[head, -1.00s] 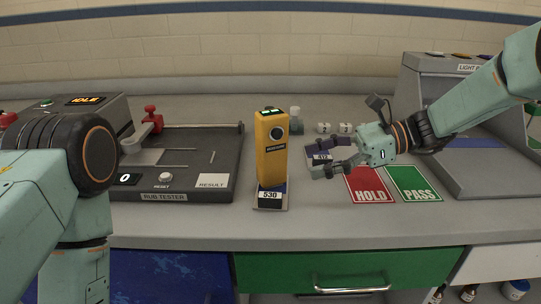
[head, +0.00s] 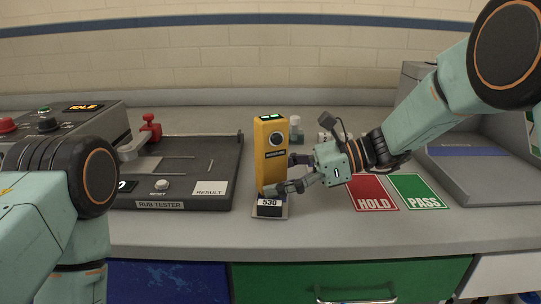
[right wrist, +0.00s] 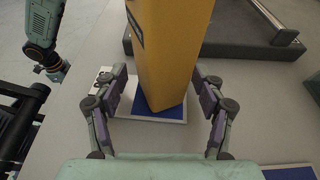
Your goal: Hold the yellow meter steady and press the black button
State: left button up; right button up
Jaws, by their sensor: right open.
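The yellow meter (head: 268,170) stands upright on a small blue-and-white card (head: 270,208) marked 530. A round dark button (head: 276,138) with a pale rim is on its front, and a green display is on top. My right gripper (head: 279,177) is open low at the meter's right side. In the right wrist view its fingers (right wrist: 160,88) stand either side of the meter's lower body (right wrist: 165,50), with gaps visible.
The rub tester (head: 190,165) stands left of the meter, with a red clamp knob (head: 151,130). Red HOLD (head: 373,190) and green PASS (head: 418,190) cards lie to the right. A small bottle (head: 295,130) stands behind.

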jog(key=shift+c, duration=0.3)
pick_arm(q)
jog(key=shift+c, duration=0.3)
pick_arm(e)
jog(key=c, duration=1)
pick_arm(q)
grip_shut()
dwell(1.8)
